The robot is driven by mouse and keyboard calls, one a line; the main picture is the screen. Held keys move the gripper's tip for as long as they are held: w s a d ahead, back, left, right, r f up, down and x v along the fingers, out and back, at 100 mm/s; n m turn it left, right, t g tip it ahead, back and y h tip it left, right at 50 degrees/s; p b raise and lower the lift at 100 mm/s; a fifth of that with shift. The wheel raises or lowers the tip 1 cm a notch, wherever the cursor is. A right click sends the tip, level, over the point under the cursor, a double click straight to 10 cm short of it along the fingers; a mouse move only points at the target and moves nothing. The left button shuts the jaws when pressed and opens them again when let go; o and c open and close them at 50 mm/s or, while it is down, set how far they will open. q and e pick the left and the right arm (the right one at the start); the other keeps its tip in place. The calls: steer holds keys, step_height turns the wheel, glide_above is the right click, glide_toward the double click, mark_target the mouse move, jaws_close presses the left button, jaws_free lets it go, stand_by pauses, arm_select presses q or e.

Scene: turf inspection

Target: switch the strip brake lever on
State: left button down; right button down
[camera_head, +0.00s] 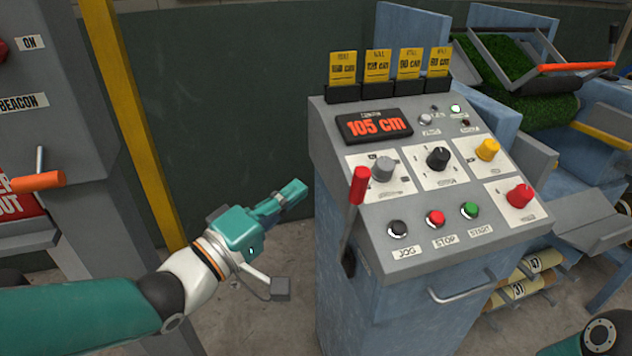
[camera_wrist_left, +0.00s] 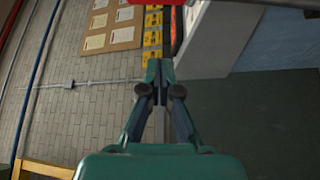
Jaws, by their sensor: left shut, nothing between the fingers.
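A lever with a red grip (camera_head: 359,186) and a dark shaft stands on the left side of the grey control console (camera_head: 440,238). Its grip points up, leaning slightly right. Another lever with an orange grip (camera_head: 38,181) is at the far left; no readable label names either one as the strip brake. My left gripper (camera_head: 298,190) is shut and empty, left of the red-gripped lever and apart from it. Its closed fingers show in the left wrist view (camera_wrist_left: 160,68), with a red part (camera_wrist_left: 150,2) cut off at the top edge. My right gripper is not in view.
The console carries a 105 cm display (camera_head: 374,126), several knobs, and JOG, STOP and START buttons. A metal handle (camera_head: 462,290) juts from its front. A yellow post (camera_head: 140,120) stands left. A blue machine with green turf (camera_head: 510,60) is behind right.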

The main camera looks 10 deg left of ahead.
arm_select(q)
steer(key=shift+v, duration=1.1)
